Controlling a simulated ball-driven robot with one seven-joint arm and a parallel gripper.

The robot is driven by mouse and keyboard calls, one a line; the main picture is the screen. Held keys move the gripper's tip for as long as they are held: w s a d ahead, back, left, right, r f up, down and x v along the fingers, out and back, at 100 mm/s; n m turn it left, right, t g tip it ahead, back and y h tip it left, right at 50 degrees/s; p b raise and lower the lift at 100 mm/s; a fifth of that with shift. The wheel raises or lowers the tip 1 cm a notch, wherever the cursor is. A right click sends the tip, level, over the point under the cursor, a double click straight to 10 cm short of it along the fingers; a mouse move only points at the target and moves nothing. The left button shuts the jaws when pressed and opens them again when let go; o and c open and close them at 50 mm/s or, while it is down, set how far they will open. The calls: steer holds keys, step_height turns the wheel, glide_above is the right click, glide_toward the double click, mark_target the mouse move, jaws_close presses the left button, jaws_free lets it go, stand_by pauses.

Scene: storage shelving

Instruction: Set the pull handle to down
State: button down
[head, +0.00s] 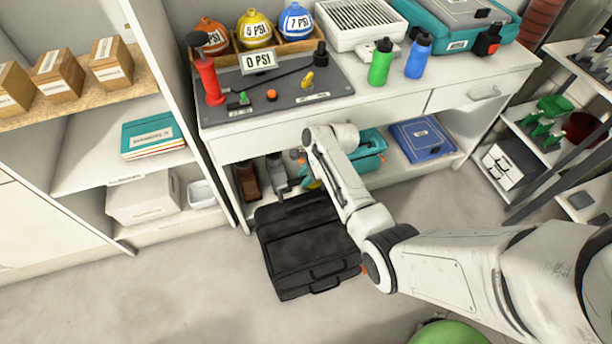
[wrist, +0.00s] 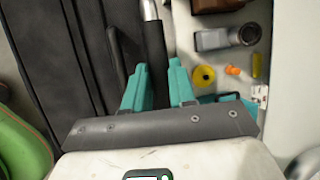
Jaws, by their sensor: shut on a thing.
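The pull handle (wrist: 155,45) shows in the wrist view as a black grip with a short silver rod at its top end. My gripper (wrist: 158,72) has its two teal fingers on either side of the black grip and is shut on it. The lower part of the handle is hidden behind the grey gripper plate. A black suitcase (wrist: 65,60) lies to the left of the handle. In the head view the suitcase (head: 285,255) is flat on the floor, below the bench. My arm hides the handle there, so I cannot tell its position.
A low shelf under the white bench (head: 400,105) holds a blue case (head: 422,140) and small tools. The wrist view shows a yellow ring (wrist: 203,76) and an orange piece (wrist: 233,71) right of the handle. Floor left of the suitcase is clear.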

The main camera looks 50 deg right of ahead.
step_height(320, 180, down, 5)
steer(key=b, duration=0.3)
steer(key=shift+r, duration=0.1)
steer(key=shift+s+a, duration=0.1)
steer(key=c, duration=0.9)
jaws_free()
steer(key=p+v, duration=0.3)
steer(key=v, duration=0.7)
steer(key=shift+s+r+p, duration=0.1)
steer(key=shift+r+p, duration=0.2)
steer(key=shift+r, duration=0.05)
